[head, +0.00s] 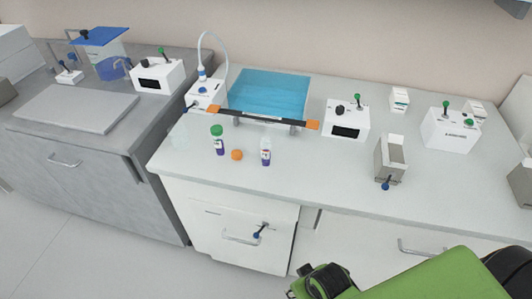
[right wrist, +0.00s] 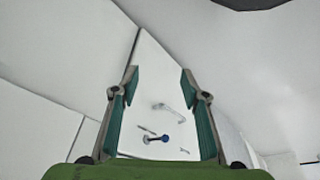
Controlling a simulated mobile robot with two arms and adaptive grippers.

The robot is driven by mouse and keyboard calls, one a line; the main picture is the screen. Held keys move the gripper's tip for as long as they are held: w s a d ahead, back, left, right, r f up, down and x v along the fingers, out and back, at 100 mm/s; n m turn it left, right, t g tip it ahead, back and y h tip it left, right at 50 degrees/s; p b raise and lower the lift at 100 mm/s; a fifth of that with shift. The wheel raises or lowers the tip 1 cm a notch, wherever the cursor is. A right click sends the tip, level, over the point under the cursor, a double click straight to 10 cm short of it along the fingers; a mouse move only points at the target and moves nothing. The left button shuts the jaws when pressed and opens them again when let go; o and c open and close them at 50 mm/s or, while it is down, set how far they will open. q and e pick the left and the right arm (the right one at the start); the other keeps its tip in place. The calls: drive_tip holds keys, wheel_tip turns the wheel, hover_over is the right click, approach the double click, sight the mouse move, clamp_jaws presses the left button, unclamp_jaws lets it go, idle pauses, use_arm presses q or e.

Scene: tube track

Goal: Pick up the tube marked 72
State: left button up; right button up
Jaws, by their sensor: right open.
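Two small tubes stand upright on the white bench in the head view. One tube has a green cap (head: 218,142). The other tube has a pale top and a purple lower part (head: 266,153). Their markings are too small to read, so I cannot tell which is 72. An orange round cap or ball (head: 237,155) lies between them. My right gripper is open and empty in the right wrist view (right wrist: 159,82), facing a white cabinet front. In the head view my green right arm is at the bottom right, well short of the tubes. My left gripper is not in view.
A blue clear-topped bath (head: 268,92) with an orange-ended bar (head: 262,120) stands behind the tubes. A white control box (head: 346,119) and a metal holder (head: 391,158) stand to the right. The bench's front edge (head: 300,199) lies between my arm and the tubes.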

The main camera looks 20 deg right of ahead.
drive_tip(key=w+a+r+t+y, duration=0.25)
drive_tip(key=w+r, duration=0.25)
drive_tip(key=r, duration=0.5)
drive_tip(key=m+t+h, duration=0.3)
drive_tip(key=t+h, duration=0.1)
drive_tip(key=t, duration=0.8)
approach(268, 156)
drive_tip(key=shift+y, duration=0.25)
drive_tip(key=w+p, duration=0.1)
drive_tip(key=w, duration=1)
drive_tip(key=shift+w+d+f+p, duration=0.2)
drive_tip(key=shift+w+d+p, duration=0.05)
drive_tip(key=shift+d+p, duration=0.05)
clamp_jaws()
